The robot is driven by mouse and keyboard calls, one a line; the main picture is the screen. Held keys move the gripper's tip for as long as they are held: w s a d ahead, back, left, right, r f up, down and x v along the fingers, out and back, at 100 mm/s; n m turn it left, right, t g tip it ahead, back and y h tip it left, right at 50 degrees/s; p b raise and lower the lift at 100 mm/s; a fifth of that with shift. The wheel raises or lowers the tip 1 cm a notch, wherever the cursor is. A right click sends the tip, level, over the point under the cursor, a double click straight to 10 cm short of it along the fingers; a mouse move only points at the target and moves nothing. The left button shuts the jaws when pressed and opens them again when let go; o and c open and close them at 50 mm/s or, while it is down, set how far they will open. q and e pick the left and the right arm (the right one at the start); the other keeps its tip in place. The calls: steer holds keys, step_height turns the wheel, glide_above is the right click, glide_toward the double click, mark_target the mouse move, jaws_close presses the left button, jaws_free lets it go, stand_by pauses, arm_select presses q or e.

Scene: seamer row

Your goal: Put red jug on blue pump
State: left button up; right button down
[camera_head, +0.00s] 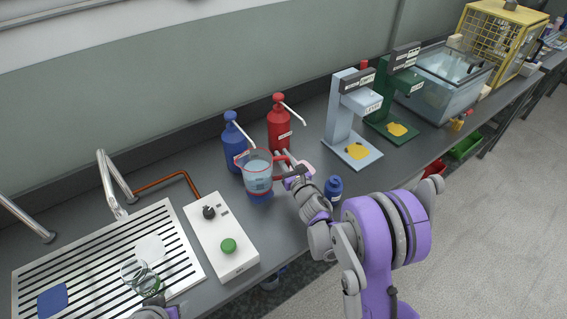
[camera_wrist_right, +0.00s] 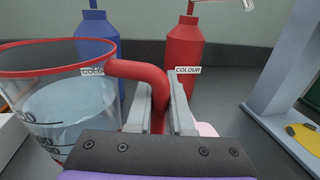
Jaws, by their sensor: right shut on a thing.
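The red jug (camera_head: 257,170) is a clear measuring jug with a red rim and handle and pale liquid inside. It is upright, in front of the blue pump (camera_head: 234,140), a blue bottle with a white spout. My right gripper (camera_head: 285,172) is shut on the red handle. In the right wrist view the jug (camera_wrist_right: 65,105) is at left, with the handle between the fingers (camera_wrist_right: 160,115). My left gripper (camera_head: 153,300) shows only partly at the bottom edge, by a clear glass vessel.
A red pump (camera_head: 279,125) stands right of the blue one. A small blue bottle (camera_head: 333,188) is near the counter's front edge. A white control box (camera_head: 222,240) and a slotted drain (camera_head: 100,265) lie left. Grey-blue (camera_head: 345,115) and green (camera_head: 392,100) stands are right.

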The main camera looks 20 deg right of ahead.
steer(key=shift+f, duration=1.85)
steer(key=c, duration=0.8)
jaws_free()
